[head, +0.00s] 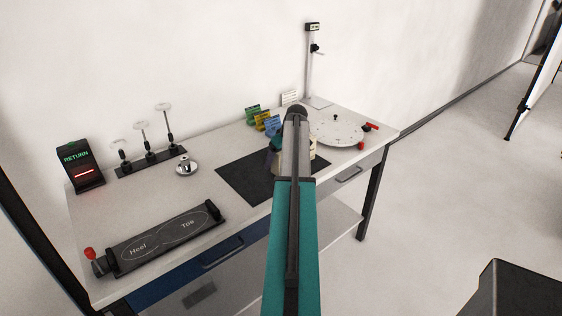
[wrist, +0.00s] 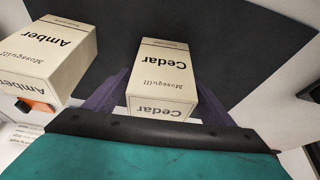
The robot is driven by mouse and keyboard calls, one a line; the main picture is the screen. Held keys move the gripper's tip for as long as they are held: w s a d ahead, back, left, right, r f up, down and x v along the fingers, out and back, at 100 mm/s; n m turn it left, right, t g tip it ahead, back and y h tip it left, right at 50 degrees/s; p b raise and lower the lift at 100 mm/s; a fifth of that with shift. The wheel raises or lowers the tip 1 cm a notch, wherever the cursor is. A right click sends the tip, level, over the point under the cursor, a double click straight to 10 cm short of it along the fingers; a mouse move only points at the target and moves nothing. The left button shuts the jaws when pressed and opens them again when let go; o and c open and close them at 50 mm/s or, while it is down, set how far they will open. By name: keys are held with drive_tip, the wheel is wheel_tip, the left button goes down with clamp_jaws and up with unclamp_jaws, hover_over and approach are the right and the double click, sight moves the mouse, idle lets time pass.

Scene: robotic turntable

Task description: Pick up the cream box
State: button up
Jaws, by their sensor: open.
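In the wrist view, a cream box labelled "Cedar" (wrist: 163,70) stands on the dark mat between the two purple fingers of my gripper (wrist: 160,98). My gripper is open, with a finger on each side of this box; I cannot tell whether either finger touches it. A second cream box, labelled "Amber" (wrist: 45,55), is to the left, outside the fingers. In the head view my arm hides most of the gripper and boxes; a bit of cream shows beside the arm (head: 312,149).
The dark mat (head: 240,179) lies on a grey-white table. A white turntable (head: 335,130) is to the right, with a post behind it. Coloured cards (head: 262,118) stand behind. A "Heel/Toe" pad (head: 165,239), a "RETURN" stand (head: 80,165) and a small metal dome (head: 186,167) are on the left.

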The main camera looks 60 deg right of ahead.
drive_tip(key=c, duration=1.3)
drive_tip(key=shift+r, duration=0.2)
drive_tip(key=shift+r+b, duration=0.9)
drive_tip(key=shift+r, duration=0.55)
drive_tip(key=s+a+b, duration=0.1)
drive_tip(key=s+a, duration=0.2)
drive_tip(key=s, duration=0.1)
drive_tip(key=s+a+r+b, duration=0.1)
drive_tip(key=s+a+b, duration=0.1)
drive_tip(key=s, duration=0.3)
drive_tip(key=s+a+b, duration=0.1)
drive_tip(key=s+a, duration=0.2)
drive_tip(key=s, duration=0.1)
drive_tip(key=shift+s+a+r, duration=0.2)
drive_tip(key=shift+a+r, duration=0.15)
drive_tip(key=shift+w+a, duration=0.1)
